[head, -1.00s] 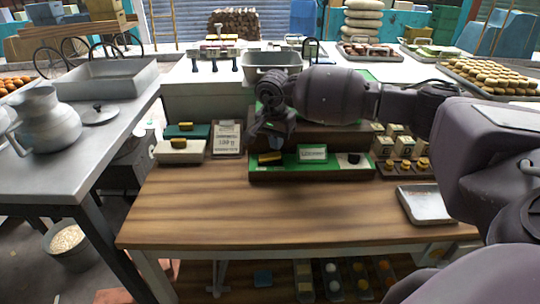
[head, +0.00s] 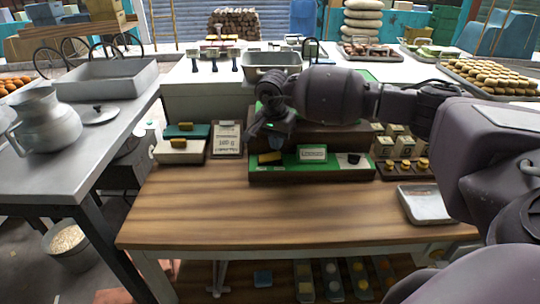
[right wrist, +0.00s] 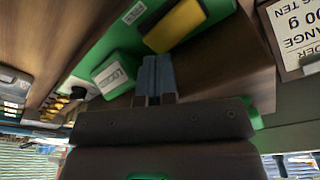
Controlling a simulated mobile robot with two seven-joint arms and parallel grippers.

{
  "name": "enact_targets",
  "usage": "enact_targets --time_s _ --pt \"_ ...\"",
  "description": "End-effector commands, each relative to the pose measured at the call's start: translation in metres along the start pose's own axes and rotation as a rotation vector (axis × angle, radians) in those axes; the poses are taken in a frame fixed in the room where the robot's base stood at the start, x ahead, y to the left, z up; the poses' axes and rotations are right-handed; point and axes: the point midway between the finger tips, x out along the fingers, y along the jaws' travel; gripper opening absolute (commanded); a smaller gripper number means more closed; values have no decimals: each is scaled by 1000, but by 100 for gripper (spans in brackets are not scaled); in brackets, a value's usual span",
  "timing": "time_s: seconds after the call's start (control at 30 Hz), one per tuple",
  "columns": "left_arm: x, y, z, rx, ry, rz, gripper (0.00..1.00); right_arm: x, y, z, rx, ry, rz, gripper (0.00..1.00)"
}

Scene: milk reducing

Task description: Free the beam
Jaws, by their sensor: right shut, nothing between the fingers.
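A low dark-wood unit with a green top (head: 330,167) stands on the wooden table. It carries a yellow block (head: 270,158), a small lettered plate (head: 312,153) and a black knob (head: 353,159) with a white base. My right gripper (head: 254,134) is over the unit's left end, above the yellow block. In the right wrist view its blue-grey fingers (right wrist: 155,78) are together and empty, between the lettered plate (right wrist: 113,75) and the yellow block (right wrist: 175,26). The plate's lettering starts "LOC". My arm hides the unit's upper back part; I cannot make out the beam. My left gripper is not in view.
Small weights (head: 405,163) and a metal tray (head: 425,204) are on the right. The front of the wooden table (head: 270,215) is clear.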

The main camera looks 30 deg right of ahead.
Motion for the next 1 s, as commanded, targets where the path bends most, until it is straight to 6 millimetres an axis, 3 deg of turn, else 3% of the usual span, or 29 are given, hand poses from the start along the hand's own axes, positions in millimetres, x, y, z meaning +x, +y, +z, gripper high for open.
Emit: enact_targets --time_s 1.0 --pt "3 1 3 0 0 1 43 6 0 1 0 0 0 0"
